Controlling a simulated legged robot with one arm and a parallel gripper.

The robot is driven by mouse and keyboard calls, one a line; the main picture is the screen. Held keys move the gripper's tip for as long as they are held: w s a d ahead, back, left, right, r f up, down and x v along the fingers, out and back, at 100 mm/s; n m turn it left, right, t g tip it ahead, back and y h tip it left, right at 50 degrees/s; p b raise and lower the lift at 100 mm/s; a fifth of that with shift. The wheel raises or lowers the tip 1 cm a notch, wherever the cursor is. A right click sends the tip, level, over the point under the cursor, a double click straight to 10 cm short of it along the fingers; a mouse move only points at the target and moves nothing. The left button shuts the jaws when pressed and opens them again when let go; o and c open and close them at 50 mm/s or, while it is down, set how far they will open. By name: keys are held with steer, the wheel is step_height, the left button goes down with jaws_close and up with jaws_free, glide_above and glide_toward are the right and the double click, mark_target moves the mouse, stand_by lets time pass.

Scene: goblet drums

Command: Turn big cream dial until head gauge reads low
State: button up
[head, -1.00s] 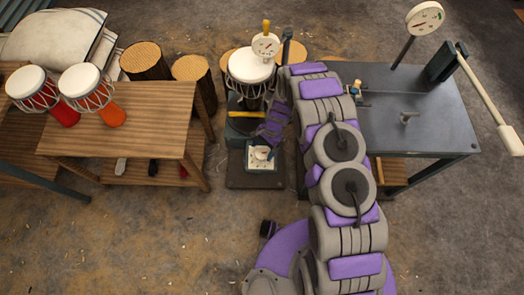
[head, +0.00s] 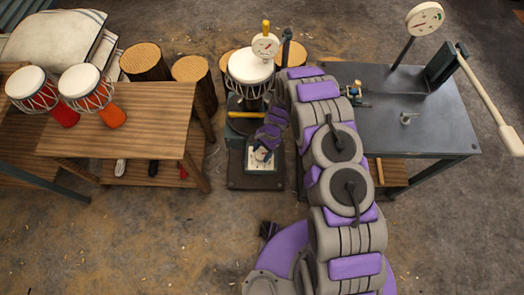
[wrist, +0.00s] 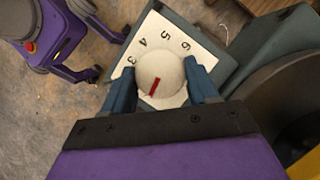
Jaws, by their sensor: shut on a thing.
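The big cream dial (wrist: 160,75) is round with a red pointer mark and sits on a white plate (wrist: 150,32) with numbers; 3, 4, 5 and 6 show. The red mark points toward the lower left of the wrist view. My gripper (wrist: 163,88) is shut on the dial, one blue finger on each side. In the head view my gripper (head: 264,152) covers most of the dial above its white plate (head: 263,167). The head gauge (head: 265,46) is a small white round face above a drum (head: 250,68); its reading is too small to tell.
A second gauge (head: 425,18) stands on the grey metal table (head: 440,125) at right, beside a long lever (head: 485,95). A wooden bench (head: 120,130) at left holds two drums with red and orange bases. Log stools (head: 145,60) stand behind it.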

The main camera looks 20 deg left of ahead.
steer(key=shift+c, duration=0.7)
steer(key=shift+r+m, duration=0.1)
steer(key=shift+m, duration=0.3)
steer(key=shift+m+t+p, duration=0.3)
steer(key=shift+m+p, duration=0.25)
steer(key=shift+m, duration=0.05)
steer(key=shift+m+t+y, duration=0.3)
steer(key=shift+m+y, duration=0.2)
steer(key=shift+m, duration=0.3)
steer(key=m+t+b, duration=0.1)
steer(key=m+b, duration=0.1)
steer(key=m, duration=0.1)
steer(key=shift+s+y, duration=0.1)
steer(key=shift+y, duration=0.3)
steer(key=shift+d+m+b, duration=0.1)
steer(key=shift+m+b, duration=0.4)
steer(key=shift+m, duration=0.1)
